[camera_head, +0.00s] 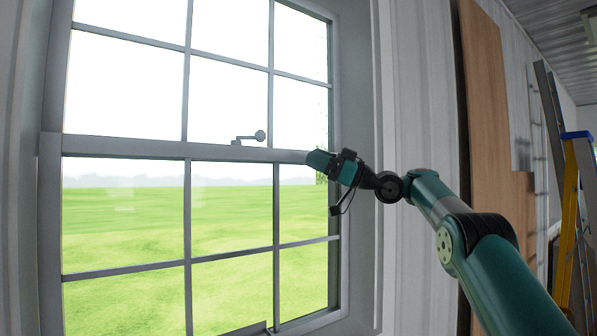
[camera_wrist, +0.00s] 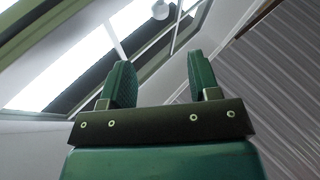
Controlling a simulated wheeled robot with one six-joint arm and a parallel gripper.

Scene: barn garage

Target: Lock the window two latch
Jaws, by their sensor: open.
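The window (camera_head: 168,152) has a grey frame and several panes. Its latch (camera_head: 254,136) is a small grey lever with a round knob at its right end, on the middle rail. My gripper (camera_head: 310,160) is at the right end of that rail, to the right of the latch and slightly lower, apart from it. In the wrist view my gripper (camera_wrist: 161,80) has its two green fingers spread with nothing between them. A pale round knob (camera_wrist: 160,10), apparently the latch's, shows at the top edge beyond the fingers.
A white panelled wall (camera_head: 420,90) is right of the window. A wooden board (camera_head: 495,130) leans there, with a yellow and blue stepladder (camera_head: 568,220) at the far right. The space in front of the left panes is clear.

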